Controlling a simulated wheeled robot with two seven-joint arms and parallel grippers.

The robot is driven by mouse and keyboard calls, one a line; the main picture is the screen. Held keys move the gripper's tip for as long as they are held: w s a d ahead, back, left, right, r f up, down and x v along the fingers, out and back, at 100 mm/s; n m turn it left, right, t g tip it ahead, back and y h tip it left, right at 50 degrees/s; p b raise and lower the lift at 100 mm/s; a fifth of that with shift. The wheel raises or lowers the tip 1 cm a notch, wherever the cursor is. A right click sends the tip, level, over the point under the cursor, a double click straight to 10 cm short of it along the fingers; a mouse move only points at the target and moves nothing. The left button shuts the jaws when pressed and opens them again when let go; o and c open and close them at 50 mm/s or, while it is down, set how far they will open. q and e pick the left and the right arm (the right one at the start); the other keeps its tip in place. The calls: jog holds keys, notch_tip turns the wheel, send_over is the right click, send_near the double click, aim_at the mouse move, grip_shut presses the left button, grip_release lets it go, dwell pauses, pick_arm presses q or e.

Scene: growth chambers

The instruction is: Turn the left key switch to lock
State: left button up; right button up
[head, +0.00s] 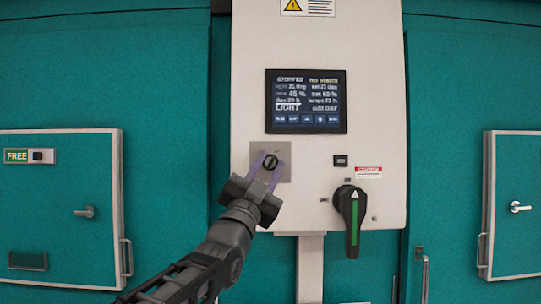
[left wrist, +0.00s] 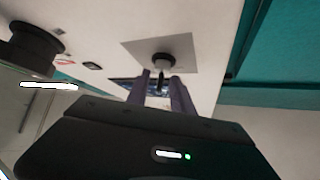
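The key switch (head: 271,161) is a small round black knob with a pale slot line, on a grey square plate (head: 285,172) at the left of the white control panel. It also shows in the left wrist view (left wrist: 163,60). My left gripper (head: 268,167) is in front of the plate, its two purple fingers pointing at the switch, one on each side in the head view. In the left wrist view the fingers (left wrist: 160,77) stand apart with a gap between them, near the knob. I cannot tell whether they touch it. My right gripper is not in view.
A screen (head: 306,101) is above the switch. A large black rotary handle with a green stripe (head: 354,218) is at the lower right of the panel, below a small black fitting (head: 340,160). Teal chamber doors with handles (head: 85,212) flank the panel.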

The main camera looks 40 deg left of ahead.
pick_arm(q)
jog(key=shift+w+a+r, duration=0.1)
jog(key=shift+w+r, duration=0.25)
jog(key=shift+w, duration=0.15)
grip_shut()
